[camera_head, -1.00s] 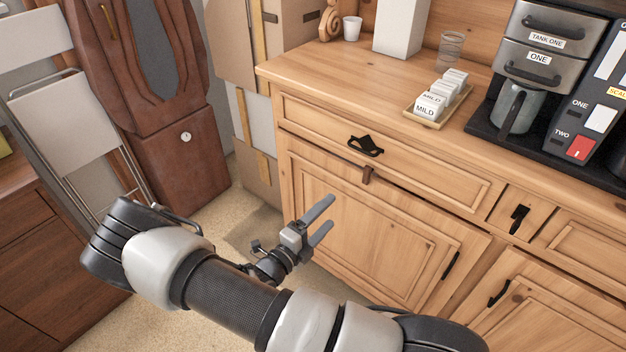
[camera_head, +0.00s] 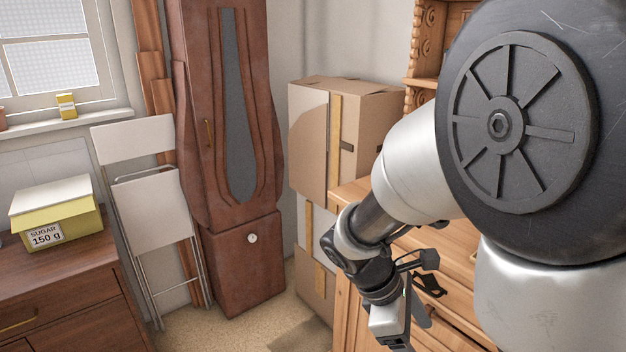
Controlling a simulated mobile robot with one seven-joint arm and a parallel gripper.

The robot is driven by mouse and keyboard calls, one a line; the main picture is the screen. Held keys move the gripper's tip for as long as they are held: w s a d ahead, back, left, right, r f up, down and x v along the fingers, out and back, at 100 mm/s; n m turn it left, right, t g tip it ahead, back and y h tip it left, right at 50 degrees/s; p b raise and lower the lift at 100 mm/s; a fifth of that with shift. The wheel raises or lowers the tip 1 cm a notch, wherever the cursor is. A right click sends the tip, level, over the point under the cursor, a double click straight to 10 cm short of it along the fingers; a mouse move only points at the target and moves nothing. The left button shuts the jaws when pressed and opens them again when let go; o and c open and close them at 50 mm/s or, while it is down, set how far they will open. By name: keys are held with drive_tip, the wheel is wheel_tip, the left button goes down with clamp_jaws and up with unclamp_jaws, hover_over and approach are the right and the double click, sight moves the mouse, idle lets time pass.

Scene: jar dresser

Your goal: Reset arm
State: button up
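My gripper (camera_head: 412,318) hangs low at the bottom right of the head view, in front of the wooden dresser (camera_head: 347,300). Its fingers point down and are seen nearly edge-on, partly covered by its own housing, so the gap between them is unclear. I see nothing held in it. My arm is folded up close to the camera and fills the right side, hiding most of the dresser and its top.
Stacked cardboard boxes (camera_head: 310,140) stand beside the dresser. A tall brown clock case (camera_head: 275,255), a folded white chair (camera_head: 150,212) and a dark cabinet (camera_head: 60,275) with a yellow sugar box (camera_head: 60,222) stand left. Some floor (camera_head: 205,330) is clear.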

drive_tip(key=s+a+r+m+t+y+p, duration=0.1)
drive_tip(key=s+a+r+m+t+y, duration=0.1)
drive_tip(key=r+m, duration=0.5)
drive_tip(key=s+a+r+m+t+y+p, duration=0.2)
drive_tip(key=r+m, duration=0.5)
drive_tip(key=r, duration=0.4)
drive_tip(key=s+a+t+y, duration=0.1)
drive_tip(key=s+t+y, duration=0.1)
drive_tip(key=s, duration=0.1)
drive_tip(key=shift+s+r+m, duration=0.2)
drive_tip(key=shift+m, duration=0.1)
